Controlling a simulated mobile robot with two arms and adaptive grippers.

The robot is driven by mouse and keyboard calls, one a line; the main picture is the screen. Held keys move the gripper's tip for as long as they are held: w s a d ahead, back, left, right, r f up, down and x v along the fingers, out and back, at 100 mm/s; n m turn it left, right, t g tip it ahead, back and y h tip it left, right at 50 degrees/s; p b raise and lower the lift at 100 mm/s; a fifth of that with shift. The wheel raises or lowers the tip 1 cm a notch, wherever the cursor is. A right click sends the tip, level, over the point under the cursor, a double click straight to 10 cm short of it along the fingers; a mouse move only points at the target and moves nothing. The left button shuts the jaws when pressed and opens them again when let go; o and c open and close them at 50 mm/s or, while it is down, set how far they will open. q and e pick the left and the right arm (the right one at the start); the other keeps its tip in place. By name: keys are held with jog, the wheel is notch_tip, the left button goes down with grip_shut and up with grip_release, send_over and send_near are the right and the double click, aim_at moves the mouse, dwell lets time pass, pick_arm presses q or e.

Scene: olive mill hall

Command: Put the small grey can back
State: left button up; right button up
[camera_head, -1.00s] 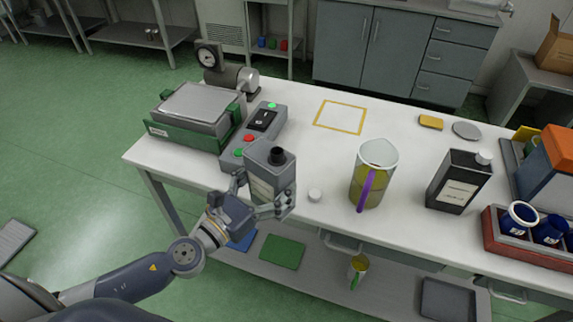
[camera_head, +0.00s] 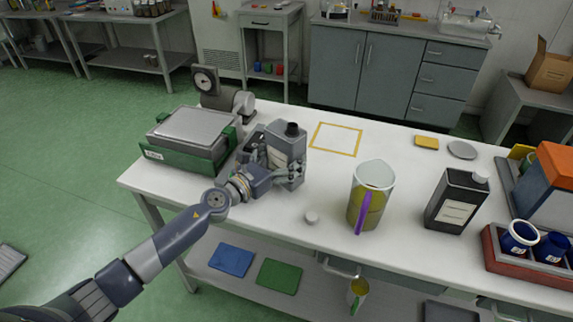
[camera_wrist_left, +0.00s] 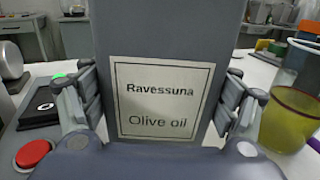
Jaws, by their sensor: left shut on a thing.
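The small grey can (camera_head: 287,144) has a black neck and a white label. In the left wrist view the can (camera_wrist_left: 170,40) fills the middle, and its label reads "Ravessuna Olive oil". My left gripper (camera_head: 282,174) is shut on the can, with its fingers (camera_wrist_left: 158,100) on both sides. The can is upright; whether its base touches the table is hidden. A yellow-outlined rectangle (camera_head: 316,138) lies on the white table (camera_head: 270,228), to the right of and behind the can. My right gripper is out of view.
A jug of yellow-green oil with a purple handle (camera_head: 370,190) stands right of the can. A dark can (camera_head: 457,200) stands farther right. The outlined rectangle is empty.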

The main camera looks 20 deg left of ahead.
pick_arm(q)
jog(key=shift+w, duration=0.6)
notch_tip(320, 180, down, 4)
jog(key=b, duration=0.2)
jog(key=shift+w+r+b, duration=0.1)
jog(key=shift+r+b, duration=0.15)
jog(key=shift+b, duration=0.05)
jog(key=o, duration=1.1)
jog(key=shift+f, duration=0.15)
jog(key=shift+c, duration=0.2)
jog(key=o, duration=0.4)
